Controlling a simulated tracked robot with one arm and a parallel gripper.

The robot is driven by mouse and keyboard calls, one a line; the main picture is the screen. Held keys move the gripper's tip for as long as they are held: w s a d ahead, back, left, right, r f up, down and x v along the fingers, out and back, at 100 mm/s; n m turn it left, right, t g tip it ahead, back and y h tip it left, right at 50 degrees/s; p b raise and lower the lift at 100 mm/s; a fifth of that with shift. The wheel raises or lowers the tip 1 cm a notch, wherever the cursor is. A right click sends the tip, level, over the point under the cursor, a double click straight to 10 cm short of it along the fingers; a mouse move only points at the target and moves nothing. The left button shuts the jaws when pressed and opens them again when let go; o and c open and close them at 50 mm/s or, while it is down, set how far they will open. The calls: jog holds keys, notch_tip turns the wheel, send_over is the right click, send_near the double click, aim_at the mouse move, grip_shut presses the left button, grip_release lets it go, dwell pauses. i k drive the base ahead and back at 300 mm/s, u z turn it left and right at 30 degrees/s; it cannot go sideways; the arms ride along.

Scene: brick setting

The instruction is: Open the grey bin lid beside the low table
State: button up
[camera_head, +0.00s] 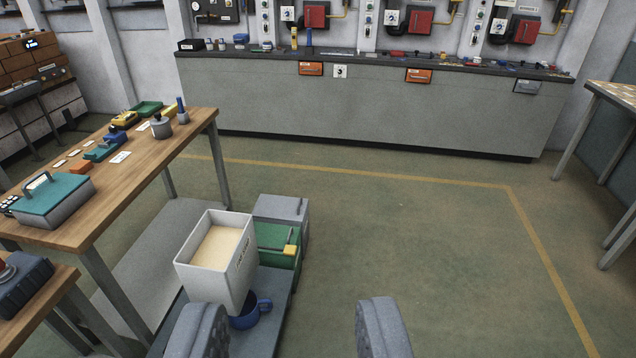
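The grey bin (305,224) stands behind the green box at the far end of a low grey table (262,335). Its flat grey lid (278,206) looks shut, with a thin bar like a handle near its right edge. The white container and the green box hide the bin's lower front and left. My gripper (292,325) shows as two grey fingers at the bottom edge of the view.
A tall white container (215,275) with pale grainy contents stands left of a green box (275,240) with a yellow handle. A wooden workbench (130,185) holds tools at left. Open floor (420,240) lies to the right.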

aim_at(284, 208)
jog(key=z, duration=0.5)
jog(key=i, duration=1.25)
jog(key=z, duration=0.25)
jog(key=i, duration=1.3)
jog(key=u, duration=0.65)
jog(key=i, duration=1.15)
jog(key=u, duration=0.45)
